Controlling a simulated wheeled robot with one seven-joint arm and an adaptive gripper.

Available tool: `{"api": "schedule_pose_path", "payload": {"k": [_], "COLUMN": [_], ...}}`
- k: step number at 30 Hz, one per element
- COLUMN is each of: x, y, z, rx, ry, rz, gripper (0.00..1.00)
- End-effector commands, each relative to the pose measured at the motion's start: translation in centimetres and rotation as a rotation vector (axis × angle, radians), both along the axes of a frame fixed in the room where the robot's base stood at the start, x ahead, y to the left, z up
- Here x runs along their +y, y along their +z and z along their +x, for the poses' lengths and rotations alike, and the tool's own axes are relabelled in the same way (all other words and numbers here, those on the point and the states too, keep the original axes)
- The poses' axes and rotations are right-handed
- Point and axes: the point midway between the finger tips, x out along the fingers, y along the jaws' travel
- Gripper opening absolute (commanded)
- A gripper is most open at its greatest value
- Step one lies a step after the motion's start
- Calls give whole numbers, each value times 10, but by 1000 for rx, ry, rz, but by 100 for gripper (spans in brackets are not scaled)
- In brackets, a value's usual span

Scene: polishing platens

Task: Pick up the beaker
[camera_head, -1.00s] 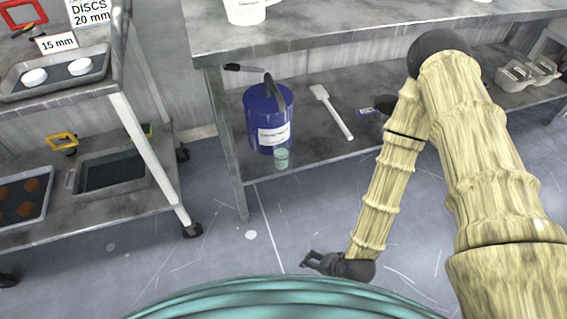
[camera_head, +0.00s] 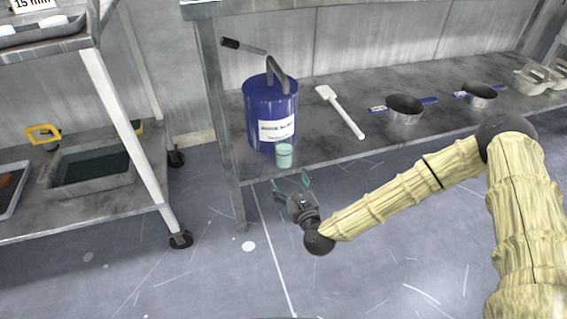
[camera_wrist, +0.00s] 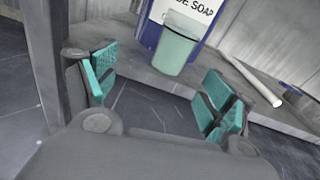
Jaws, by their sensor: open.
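The beaker is a small pale green cup (camera_head: 284,156) on the lower shelf of the bench, near its front edge. It stands upright just in front of a blue soap container. My gripper (camera_head: 292,183) is open and empty, below and in front of the beaker, with its teal finger pads apart. In the wrist view the beaker (camera_wrist: 175,45) shows beyond and between the open fingers of my gripper (camera_wrist: 160,92), not touched by them.
The blue soap container (camera_head: 270,108) with a pump handle stands right behind the beaker. A white spatula (camera_head: 341,112) and a pan (camera_head: 404,109) lie to the right on the shelf (camera_head: 330,148). A bench leg (camera_head: 222,130) stands to the left. A wheeled cart (camera_head: 115,212) is further left.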

Motion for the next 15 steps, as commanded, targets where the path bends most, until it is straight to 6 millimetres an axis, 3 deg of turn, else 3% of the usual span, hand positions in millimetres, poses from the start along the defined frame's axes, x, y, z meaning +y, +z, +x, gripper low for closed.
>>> {"api": "schedule_pose_path", "payload": {"k": [6,15], "x": [-6,4], "y": [5,4], "z": [16,50], "rx": [-21,-21], "ry": [-35,-35], "rz": [98,97], "gripper": [84,84]}}
